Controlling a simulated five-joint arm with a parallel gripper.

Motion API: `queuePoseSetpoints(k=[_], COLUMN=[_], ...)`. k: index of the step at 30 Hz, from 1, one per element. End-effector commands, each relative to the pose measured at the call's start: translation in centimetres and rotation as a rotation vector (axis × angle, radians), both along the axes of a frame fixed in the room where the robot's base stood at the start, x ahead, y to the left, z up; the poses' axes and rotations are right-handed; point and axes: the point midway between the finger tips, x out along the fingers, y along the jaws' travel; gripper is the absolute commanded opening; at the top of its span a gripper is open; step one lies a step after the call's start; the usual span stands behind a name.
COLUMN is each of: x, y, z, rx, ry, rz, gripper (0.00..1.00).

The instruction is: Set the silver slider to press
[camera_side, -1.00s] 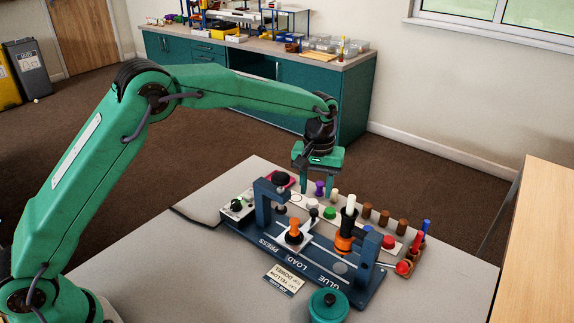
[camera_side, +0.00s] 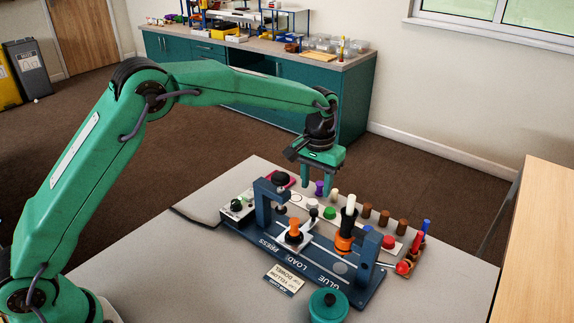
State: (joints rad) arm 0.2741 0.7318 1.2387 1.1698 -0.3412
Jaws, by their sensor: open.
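The blue fixture (camera_side: 262,241) stands on the table, with a rail lettered PRESS, LOAD and GLUE from left to right. A pale slider plate (camera_side: 287,243) sits by LOAD and carries an orange piece (camera_side: 295,231). A small silver-grey knob (camera_side: 313,206) stands just behind it; I cannot tell whether it is joined to the plate. The press, with its black knob (camera_side: 281,178), is at the left upright. My gripper (camera_side: 316,184) is open, pointing down above and behind the rail, apart from the knob and slider.
Several coloured and brown pegs (camera_side: 367,211) line the back. A teal pot (camera_side: 327,306) and a label card (camera_side: 284,279) lie in front. The table's left front is clear.

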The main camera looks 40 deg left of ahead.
Motion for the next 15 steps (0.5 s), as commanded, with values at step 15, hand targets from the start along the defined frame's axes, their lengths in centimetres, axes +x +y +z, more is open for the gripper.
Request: queuePoseSetpoints(k=[15], x=[-0.02], y=[0.06], z=[-0.04], rx=[0.001], ry=[0.001], rz=[-0.684], gripper=[0.43])
